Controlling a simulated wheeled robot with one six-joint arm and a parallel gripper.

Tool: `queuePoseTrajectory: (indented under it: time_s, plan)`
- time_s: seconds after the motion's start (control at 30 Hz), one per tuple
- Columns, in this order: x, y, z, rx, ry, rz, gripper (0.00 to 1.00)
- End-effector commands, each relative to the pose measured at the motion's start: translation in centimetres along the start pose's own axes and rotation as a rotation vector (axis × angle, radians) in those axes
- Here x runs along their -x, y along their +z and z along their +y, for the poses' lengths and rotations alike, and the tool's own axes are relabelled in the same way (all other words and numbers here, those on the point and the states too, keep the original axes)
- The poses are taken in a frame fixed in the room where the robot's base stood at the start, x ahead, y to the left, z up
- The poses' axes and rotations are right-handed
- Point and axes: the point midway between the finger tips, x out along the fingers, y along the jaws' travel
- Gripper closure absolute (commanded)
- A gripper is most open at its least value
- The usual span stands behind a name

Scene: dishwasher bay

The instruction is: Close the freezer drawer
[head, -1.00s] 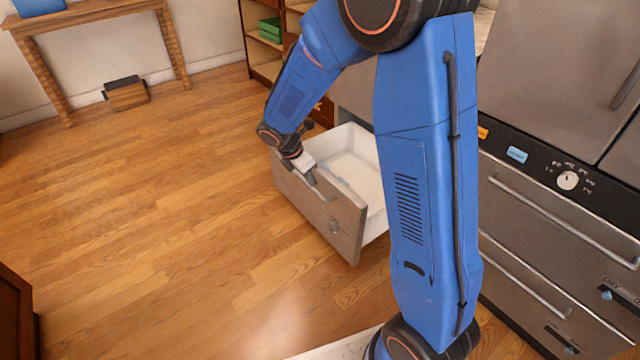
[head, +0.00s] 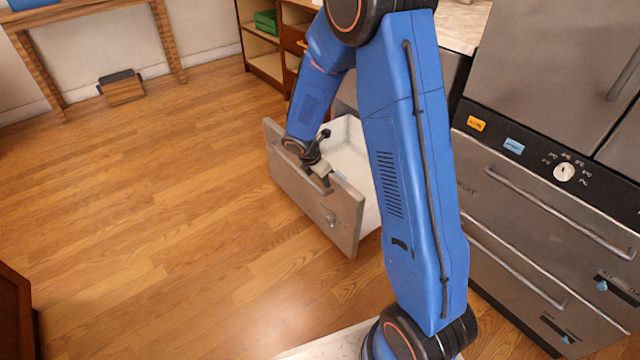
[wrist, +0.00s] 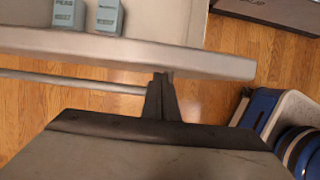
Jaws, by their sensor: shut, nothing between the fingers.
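The freezer drawer stands pulled out, with a grey front panel (head: 290,190) and a white interior (head: 352,145). My gripper (head: 327,186) is at the panel's upper part in the head view. In the wrist view the gripper (wrist: 163,88) is shut and empty, at the outer side of the panel (wrist: 110,48). Its tips are at or very near the panel, by the right end of a bar handle (wrist: 70,80); contact is unclear. Small grey-blue boxes (wrist: 68,14), one marked PEAS, sit behind the panel. My arm hides part of the drawer.
A steel appliance (head: 540,220) with handled drawers and a dial stands at right. A wooden shelf (head: 258,50) is behind the open drawer. The wooden floor in front is clear.

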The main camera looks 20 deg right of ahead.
Motion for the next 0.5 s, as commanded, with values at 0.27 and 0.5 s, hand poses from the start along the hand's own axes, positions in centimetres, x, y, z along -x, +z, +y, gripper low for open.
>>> queuePoseTrajectory:
  time_s: [0.27,0.5]
  plan:
    - [-0.03,0.11,0.01,0.001,0.000,0.000,1.00]
    - [-0.22,0.60,0.01,0.000,0.000,0.000,1.00]
